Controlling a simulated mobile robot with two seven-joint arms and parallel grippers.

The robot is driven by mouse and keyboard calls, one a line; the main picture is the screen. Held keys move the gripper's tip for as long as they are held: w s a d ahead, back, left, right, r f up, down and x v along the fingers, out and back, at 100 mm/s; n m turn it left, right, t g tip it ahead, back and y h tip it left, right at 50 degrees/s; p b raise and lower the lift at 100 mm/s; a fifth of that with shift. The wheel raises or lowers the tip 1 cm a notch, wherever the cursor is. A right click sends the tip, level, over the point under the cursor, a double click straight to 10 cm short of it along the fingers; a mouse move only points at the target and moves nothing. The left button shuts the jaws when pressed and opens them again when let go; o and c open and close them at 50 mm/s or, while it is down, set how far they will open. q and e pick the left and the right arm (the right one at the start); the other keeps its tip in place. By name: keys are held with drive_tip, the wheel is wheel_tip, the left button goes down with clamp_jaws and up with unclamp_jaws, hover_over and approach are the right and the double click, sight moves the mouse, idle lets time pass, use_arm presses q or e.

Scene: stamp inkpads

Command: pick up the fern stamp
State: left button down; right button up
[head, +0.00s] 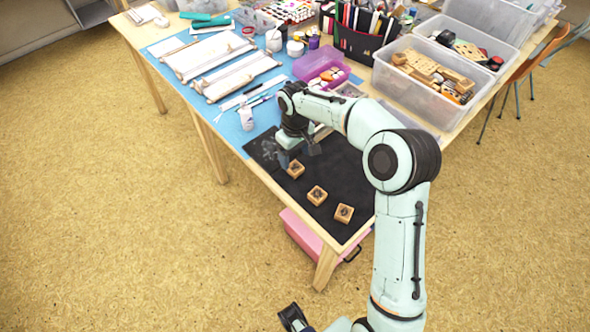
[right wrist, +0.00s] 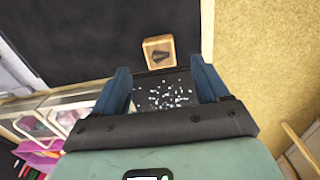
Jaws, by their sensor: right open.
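Three small wooden stamps lie apart on a black mat (head: 330,168) at the table's near corner: one stamp (head: 296,169) nearest my right gripper, a middle stamp (head: 317,195) and a third stamp (head: 344,213). Their prints are too small to tell which is the fern. In the right wrist view one wooden stamp (right wrist: 158,52) with a dark mark lies beyond the fingertips. My right gripper (head: 298,150) is open, over the mat just behind the nearest stamp; it also shows in the right wrist view (right wrist: 162,80). My left gripper (head: 293,318) shows only partly at the bottom edge.
A dark white-speckled patch (right wrist: 165,95) shows between the right fingers. A white bottle (head: 246,118) stands on the blue mat (head: 222,125) to the left. A purple bin (head: 320,68) and a clear crate (head: 424,82) stand behind. The black mat is open around the stamps.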

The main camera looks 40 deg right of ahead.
sight(295, 167)
wheel_tip(295, 167, down, 5)
drive_tip(key=shift+f, duration=0.15)
drive_tip(key=c, duration=1.1)
